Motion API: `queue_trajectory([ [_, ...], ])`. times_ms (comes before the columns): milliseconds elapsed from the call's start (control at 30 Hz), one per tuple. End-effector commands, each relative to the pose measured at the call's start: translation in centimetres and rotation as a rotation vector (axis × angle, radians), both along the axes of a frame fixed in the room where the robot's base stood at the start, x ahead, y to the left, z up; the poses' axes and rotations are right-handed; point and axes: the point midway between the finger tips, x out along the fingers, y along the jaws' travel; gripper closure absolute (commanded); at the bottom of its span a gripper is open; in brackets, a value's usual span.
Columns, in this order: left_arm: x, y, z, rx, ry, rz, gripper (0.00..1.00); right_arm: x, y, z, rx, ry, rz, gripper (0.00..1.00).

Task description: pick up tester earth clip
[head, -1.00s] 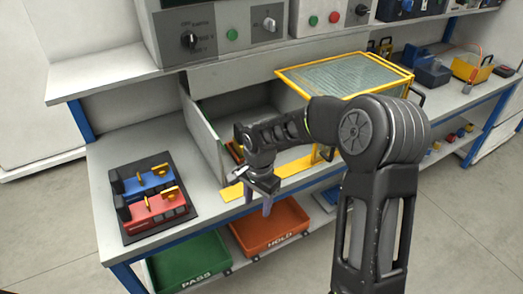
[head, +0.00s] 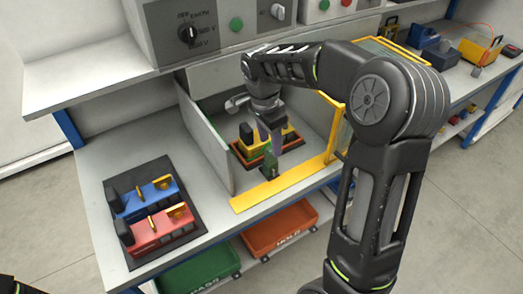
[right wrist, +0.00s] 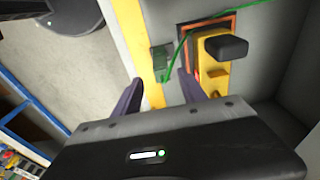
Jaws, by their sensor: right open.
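The earth clip, a small dark green block (head: 270,168), is at the front of the open test bay, by the yellow strip. It also shows in the right wrist view (right wrist: 161,62), with a thin green wire running near it. My right gripper (head: 266,145) is open and points down over the clip, its fingers partly hiding it in the head view. In the right wrist view the two fingers (right wrist: 162,88) stand apart on either side below the clip, with nothing between them. My left gripper does not show.
A yellow unit with a black knob (right wrist: 210,55) sits in an orange-red tray (head: 253,160) close behind the clip. The bay's grey side wall (head: 205,135) stands left. A yellow-framed mesh guard is raised at right. A black mat (head: 192,190) holds blue and red units. Green and orange bins are below.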

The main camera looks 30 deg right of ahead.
Motion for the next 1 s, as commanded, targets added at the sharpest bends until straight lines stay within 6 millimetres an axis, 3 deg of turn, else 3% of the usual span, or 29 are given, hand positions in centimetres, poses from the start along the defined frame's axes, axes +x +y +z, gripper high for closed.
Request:
queue_trajectory([
  [367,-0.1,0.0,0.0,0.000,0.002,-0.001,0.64,0.0,-0.1,-0.1,0.000,0.001,-0.001,0.51],
  [633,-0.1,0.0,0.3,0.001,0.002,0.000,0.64,0.0,-0.3,-2.4,0.000,0.002,0.000,0.51],
  [1000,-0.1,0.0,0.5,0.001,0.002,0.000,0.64,0.0,-0.4,-2.9,0.000,0.002,-0.001,0.51],
])
